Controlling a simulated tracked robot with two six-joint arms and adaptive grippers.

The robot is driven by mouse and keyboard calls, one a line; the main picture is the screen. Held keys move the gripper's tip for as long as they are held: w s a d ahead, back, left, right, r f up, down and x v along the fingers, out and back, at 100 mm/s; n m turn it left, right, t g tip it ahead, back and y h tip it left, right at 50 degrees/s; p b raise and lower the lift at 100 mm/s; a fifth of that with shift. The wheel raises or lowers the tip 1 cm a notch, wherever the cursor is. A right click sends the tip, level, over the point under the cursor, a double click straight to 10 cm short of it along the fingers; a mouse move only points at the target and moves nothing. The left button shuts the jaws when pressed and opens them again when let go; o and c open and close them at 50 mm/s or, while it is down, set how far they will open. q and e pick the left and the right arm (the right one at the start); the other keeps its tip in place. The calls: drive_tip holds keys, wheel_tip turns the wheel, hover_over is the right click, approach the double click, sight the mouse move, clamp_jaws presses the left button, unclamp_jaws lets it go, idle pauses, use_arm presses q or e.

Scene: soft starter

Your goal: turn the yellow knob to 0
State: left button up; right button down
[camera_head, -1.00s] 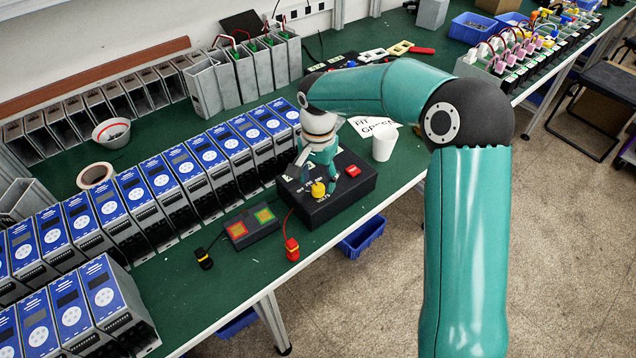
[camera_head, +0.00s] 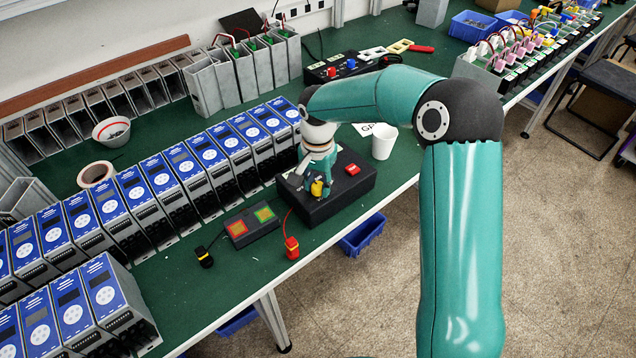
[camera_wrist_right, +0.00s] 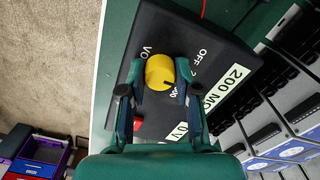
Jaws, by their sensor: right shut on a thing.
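The yellow knob (camera_head: 316,189) sits on top of a black box (camera_head: 340,202) on the green bench. The wrist view shows the knob (camera_wrist_right: 160,70) between the two fingers of my right gripper (camera_wrist_right: 157,78), shut on it from both sides. In the head view my right gripper (camera_head: 319,180) reaches down over the knob and partly hides it. A dark pointer mark on the knob points to the lower right in the wrist view, toward a partly hidden number. "OFF", "VO" and "200 MO" labels show; no clear 0 is readable. My left gripper is not in view.
A red button (camera_head: 352,170) is on the same box. A small block with red and green squares (camera_head: 251,224) and a red clip (camera_head: 291,247) lie nearby. A white cup (camera_head: 383,143) stands behind; blue-faced units (camera_head: 207,158) line the left.

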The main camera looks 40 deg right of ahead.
sight(318, 185)
drive_tip(key=shift+n, duration=0.4)
drive_tip(key=n+b, duration=0.1)
drive_tip(key=n, duration=0.1)
drive_tip(key=shift+n, duration=0.3)
drive_tip(key=shift+n+b, duration=0.45)
drive_tip(key=shift+n, duration=1.85)
drive_tip(key=shift+r, duration=0.1)
drive_tip(key=c, duration=0.8)
unclamp_jaws()
wheel_tip(318, 185, up, 12)
